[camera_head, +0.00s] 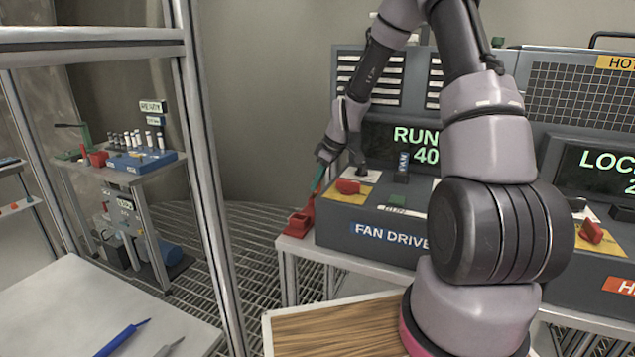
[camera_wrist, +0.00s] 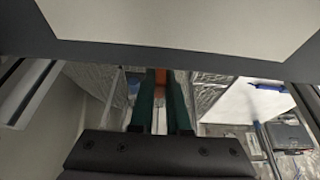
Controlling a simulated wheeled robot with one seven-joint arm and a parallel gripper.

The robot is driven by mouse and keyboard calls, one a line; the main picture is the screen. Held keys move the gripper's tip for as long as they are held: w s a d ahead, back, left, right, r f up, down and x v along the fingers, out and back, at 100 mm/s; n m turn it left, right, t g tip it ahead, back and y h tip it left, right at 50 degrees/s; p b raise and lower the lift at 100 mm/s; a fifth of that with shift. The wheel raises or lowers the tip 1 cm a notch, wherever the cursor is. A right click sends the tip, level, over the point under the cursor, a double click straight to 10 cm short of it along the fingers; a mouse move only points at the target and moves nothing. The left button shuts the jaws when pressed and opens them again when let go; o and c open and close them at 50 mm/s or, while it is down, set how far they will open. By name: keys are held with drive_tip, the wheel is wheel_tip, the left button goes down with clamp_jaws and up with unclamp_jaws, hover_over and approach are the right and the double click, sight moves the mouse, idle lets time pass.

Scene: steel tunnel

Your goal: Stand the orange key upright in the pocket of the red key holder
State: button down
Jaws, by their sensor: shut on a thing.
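The red key holder (camera_head: 298,222) sits on the left end of the bench, beside the fan drive console. My gripper (camera_head: 318,180) has teal fingers and points down just above the holder. In the wrist view my gripper (camera_wrist: 160,100) is shut on the orange key (camera_wrist: 160,76), which shows as a small orange strip between the fingertips. In the head view the key is too small to make out clearly. I cannot tell whether its lower end is inside the pocket or above it. The pocket opening is not clearly visible.
The fan drive console (camera_head: 375,238) stands close to the right of my gripper, with a red knob (camera_head: 347,187) on a yellow plate. A metal frame post (camera_head: 205,190) stands to the left. A blue rack of vials (camera_head: 142,160) is farther back left. Open grating floor lies between.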

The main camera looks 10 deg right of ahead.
drive_tip(key=shift+s+f, duration=0.35)
drive_tip(key=shift+f, duration=0.2)
drive_tip(key=c, duration=0.9)
unclamp_jaws()
drive_tip(key=shift+d, duration=0.1)
drive_tip(key=shift+w+r, duration=0.1)
drive_tip(key=shift+r, duration=0.3)
drive_tip(key=s+d+r+m+t+h, duration=0.1)
drive_tip(key=s+r+m, duration=0.1)
drive_tip(key=s+r, duration=0.45)
drive_tip(key=s+d+r+m, duration=0.2)
drive_tip(key=s+r, duration=0.1)
drive_tip(key=r, duration=0.7)
drive_tip(key=s+d+r+m+t+h, duration=0.15)
drive_tip(key=s+r, duration=0.25)
drive_tip(key=r, duration=0.4)
drive_tip(key=s+r+m, duration=0.2)
drive_tip(key=s+m, duration=0.1)
drive_tip(key=s, duration=0.2)
drive_tip(key=s+r+m+t, duration=0.1)
drive_tip(key=s+r+m, duration=0.1)
drive_tip(key=s, duration=0.4)
drive_tip(key=s+d+r+m+t, duration=0.1)
drive_tip(key=s+r+m, duration=0.2)
drive_tip(key=s+m, duration=0.1)
drive_tip(key=shift+s+y, duration=0.45)
drive_tip(key=shift+s, duration=0.2)
drive_tip(key=shift+d+m, duration=0.1)
drive_tip(key=shift+m, duration=0.15)
